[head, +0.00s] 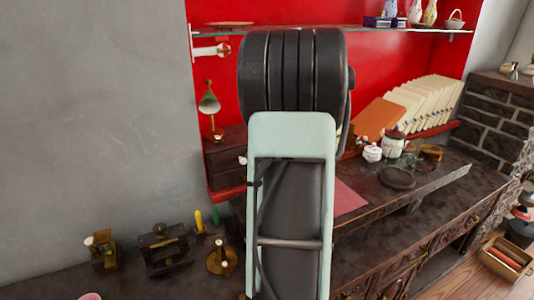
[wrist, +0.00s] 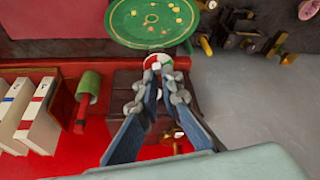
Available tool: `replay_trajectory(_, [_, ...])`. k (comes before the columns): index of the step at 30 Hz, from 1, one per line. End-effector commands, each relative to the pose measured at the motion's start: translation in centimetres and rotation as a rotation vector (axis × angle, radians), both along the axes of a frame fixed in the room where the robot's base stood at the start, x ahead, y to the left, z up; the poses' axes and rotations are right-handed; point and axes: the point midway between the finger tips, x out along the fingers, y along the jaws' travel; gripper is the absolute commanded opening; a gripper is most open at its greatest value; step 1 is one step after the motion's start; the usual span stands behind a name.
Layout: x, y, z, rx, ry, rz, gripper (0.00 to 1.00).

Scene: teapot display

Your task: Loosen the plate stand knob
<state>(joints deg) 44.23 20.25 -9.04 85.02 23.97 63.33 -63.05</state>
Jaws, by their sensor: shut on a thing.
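In the wrist view, a round green plate (wrist: 152,24) with coloured spots shows at the top. Just below its edge is a small round red, white and green piece (wrist: 158,60), which looks like the plate stand knob. My gripper (wrist: 160,72) has its two fingers drawn together at this piece and is shut on it. The fingertips cover part of it, and how it joins the stand cannot be made out. In the head view, my arm hides the gripper, the knob and the plate.
A dark wooden box (wrist: 128,125) lies beneath the fingers in the wrist view. White book-like blocks (wrist: 38,115) and a green cylinder (wrist: 89,86) are at left. In the head view, brass and dark pieces (head: 165,248) stand on the left counter, and jars (head: 393,143) at right.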

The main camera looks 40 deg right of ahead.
Motion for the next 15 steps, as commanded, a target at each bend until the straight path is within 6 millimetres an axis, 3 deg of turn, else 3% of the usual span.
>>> replay_trajectory(15, [0.01,-0.33,0.06,0.0,0.001,0.255,0.0])
